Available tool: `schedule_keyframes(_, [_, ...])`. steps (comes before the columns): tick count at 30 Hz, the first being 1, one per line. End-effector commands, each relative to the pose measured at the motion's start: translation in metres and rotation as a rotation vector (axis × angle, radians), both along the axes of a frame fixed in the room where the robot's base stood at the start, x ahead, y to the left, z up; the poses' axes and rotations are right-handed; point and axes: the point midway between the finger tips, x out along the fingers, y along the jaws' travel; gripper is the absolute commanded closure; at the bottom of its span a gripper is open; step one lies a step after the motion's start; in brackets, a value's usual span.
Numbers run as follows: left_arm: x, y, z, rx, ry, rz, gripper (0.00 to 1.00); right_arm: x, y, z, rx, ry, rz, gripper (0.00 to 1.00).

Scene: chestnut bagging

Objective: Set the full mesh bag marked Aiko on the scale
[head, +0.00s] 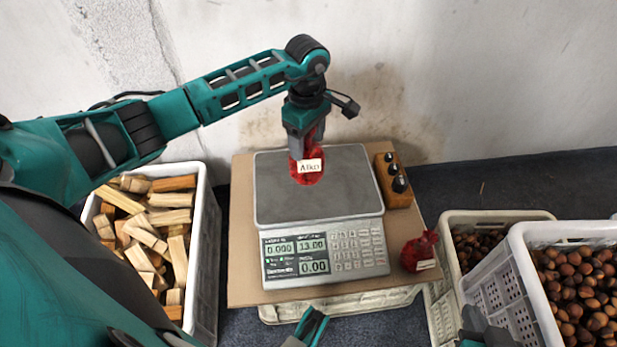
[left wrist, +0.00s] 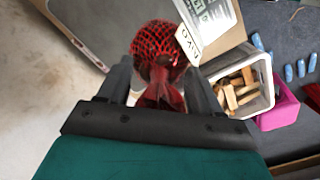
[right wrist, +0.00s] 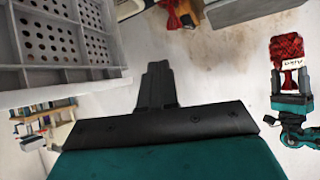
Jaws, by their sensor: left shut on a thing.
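The full red mesh bag marked Aiko (head: 307,177) hangs above the plate of the scale (head: 270,205). My left gripper (head: 304,148) is shut on its gathered neck from above. In the left wrist view the bag (left wrist: 157,48) shows beyond the fingers, with its white tag at the right. The scale's weight display reads 0.000; I cannot tell the exact gap below the bag. In the right wrist view the held bag (right wrist: 287,47) shows at the far right. My right gripper (right wrist: 157,85) has its fingers together and is empty, away from the scale.
A second red bag (head: 420,251) with a tag sits on the board (head: 245,285) right of the scale. A wooden block with dark weights (head: 393,180) stands beside the plate. A crate of wood pieces (head: 205,250) is at left; chestnut crates (head: 515,240) are at right.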

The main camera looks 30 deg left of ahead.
Motion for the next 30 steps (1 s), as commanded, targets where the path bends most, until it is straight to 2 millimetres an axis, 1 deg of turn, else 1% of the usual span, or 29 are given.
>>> schedule_keyframes(1, [-0.001,-0.001,-0.018,-0.003,0.003,0.001,1.00,0.001,0.001,-0.004,0.003,0.000,0.002,1.00])
schedule_keyframes(3, [-0.001,-0.001,-0.036,-0.002,0.004,0.000,1.00,0.002,0.003,-0.004,0.006,-0.005,0.004,1.00])
schedule_keyframes(7, [0.000,-0.001,-0.060,-0.002,0.001,-0.001,1.00,0.004,0.005,-0.005,0.010,-0.005,0.007,1.00])
schedule_keyframes(9, [0.000,0.000,-0.067,-0.001,-0.001,0.000,1.00,0.005,0.007,-0.005,0.015,-0.005,0.008,1.00])
schedule_keyframes(14, [0.000,0.000,-0.075,-0.001,-0.001,-0.002,1.00,0.006,0.009,-0.003,0.019,-0.012,0.009,1.00])
schedule_keyframes(17, [0.000,0.000,-0.087,-0.001,0.000,-0.002,1.00,0.006,0.009,-0.007,0.020,-0.010,0.011,1.00])
schedule_keyframes(22, [0.000,-0.001,-0.113,-0.001,0.001,-0.002,1.00,0.005,0.011,-0.016,0.019,0.003,0.017,1.00])
schedule_keyframes(24, [0.000,0.000,-0.116,-0.001,-0.001,-0.002,1.00,0.006,0.012,-0.014,0.021,0.002,0.020,1.00])
schedule_keyframes(30, [0.001,0.000,-0.114,0.000,-0.002,-0.002,1.00,0.008,0.013,-0.006,0.025,-0.014,0.021,1.00])
